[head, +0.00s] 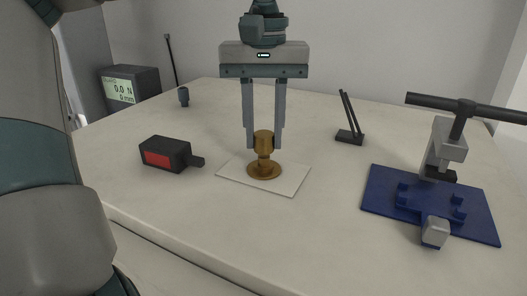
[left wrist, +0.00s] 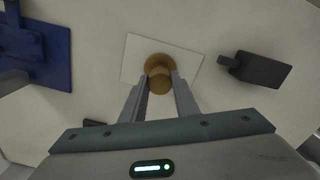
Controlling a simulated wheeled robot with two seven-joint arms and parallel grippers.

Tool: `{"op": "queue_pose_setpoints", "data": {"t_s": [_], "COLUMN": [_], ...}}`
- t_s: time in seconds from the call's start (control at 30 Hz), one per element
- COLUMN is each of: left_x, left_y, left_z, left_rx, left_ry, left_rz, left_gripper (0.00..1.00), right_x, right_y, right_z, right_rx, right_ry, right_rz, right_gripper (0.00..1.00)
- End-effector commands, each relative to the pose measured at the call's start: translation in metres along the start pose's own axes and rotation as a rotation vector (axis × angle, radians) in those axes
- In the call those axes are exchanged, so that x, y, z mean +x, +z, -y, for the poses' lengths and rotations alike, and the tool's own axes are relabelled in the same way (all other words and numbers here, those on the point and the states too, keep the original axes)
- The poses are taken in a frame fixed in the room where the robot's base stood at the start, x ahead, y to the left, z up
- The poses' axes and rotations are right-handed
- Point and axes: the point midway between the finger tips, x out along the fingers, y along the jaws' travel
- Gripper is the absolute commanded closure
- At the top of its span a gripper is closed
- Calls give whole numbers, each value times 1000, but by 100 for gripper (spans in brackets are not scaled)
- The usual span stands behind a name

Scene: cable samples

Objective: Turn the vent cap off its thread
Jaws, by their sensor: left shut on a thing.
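The brass vent cap (head: 263,137) sits upright on top of a brass flanged base (head: 264,170), which stands on a white plate (head: 290,184) on the table. My left gripper (head: 264,145) points straight down from above, its two fingers on either side of the cap and shut on it. In the left wrist view the cap (left wrist: 160,82) lies between the two fingertips (left wrist: 160,78), with the base's round flange (left wrist: 158,60) behind it. The thread is not visible. My right gripper is not in view.
A black device with a red face (head: 165,154) lies left of the plate. A blue fixture (head: 430,205) with a black T-handle (head: 465,108) stands at the right. A small black stand (head: 350,135) is behind right, and a display box (head: 130,90) is at the back left.

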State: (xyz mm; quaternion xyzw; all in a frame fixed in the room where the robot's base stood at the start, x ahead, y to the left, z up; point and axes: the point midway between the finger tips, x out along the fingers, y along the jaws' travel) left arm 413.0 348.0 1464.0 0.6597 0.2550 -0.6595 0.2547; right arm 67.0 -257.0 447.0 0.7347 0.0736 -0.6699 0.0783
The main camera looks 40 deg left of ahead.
Motion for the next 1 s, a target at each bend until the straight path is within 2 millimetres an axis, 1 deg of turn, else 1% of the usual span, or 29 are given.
{"op": "queue_pose_setpoints", "data": {"t_s": [0.03,0.7,1.0], "left_x": [-4,-31,-34], "left_y": [0,0,0], "left_z": [0,0,0], "left_rx": [0,0,0], "left_ry": [0,1,0], "left_rz": [0,0,1], "left_gripper": [100,100,100], "right_x": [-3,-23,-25], "right_y": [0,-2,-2], "right_z": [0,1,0], "right_rx": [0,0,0], "right_ry": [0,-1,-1], "right_rz": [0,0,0], "right_gripper": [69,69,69]}}
